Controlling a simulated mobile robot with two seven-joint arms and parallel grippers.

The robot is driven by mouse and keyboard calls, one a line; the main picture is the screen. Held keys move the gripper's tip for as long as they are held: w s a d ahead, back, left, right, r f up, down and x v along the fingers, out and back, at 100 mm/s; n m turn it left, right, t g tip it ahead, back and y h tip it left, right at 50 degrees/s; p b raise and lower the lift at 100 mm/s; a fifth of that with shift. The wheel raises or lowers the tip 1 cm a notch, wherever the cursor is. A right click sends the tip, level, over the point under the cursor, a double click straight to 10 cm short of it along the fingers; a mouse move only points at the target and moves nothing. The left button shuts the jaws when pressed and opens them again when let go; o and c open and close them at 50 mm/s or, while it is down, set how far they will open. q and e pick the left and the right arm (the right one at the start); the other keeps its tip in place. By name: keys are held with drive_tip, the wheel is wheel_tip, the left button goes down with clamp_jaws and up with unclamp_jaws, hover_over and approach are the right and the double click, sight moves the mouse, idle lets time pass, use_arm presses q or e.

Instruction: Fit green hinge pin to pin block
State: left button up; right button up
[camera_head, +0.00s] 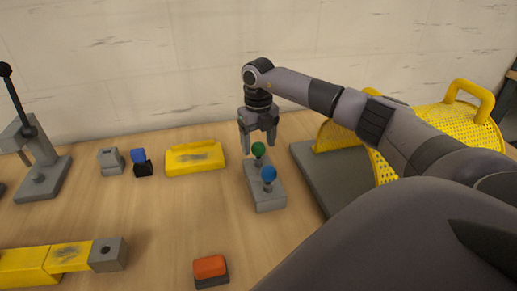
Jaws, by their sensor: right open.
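A green hinge pin (258,149) with a round head stands upright at the far end of a grey block (267,197). A blue-headed pin (268,174) stands in the same block, nearer to me. My right gripper (259,148) points down at the green pin, its open fingers at about the height of the green head. I cannot tell whether the fingers touch it. A grey block with a dark hole (109,254) sits at the end of a yellow bar at the lower left; it may be the pin block. My left gripper is not in view.
A yellow tray (195,159), a blue and black piece (140,161) and a small grey block (110,160) stand at the back left. A lever press (40,170) is at far left. A red-orange block (210,269) lies in front. A yellow mesh guard (455,115) stands right.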

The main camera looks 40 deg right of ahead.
drive_tip(key=shift+r, duration=2.2)
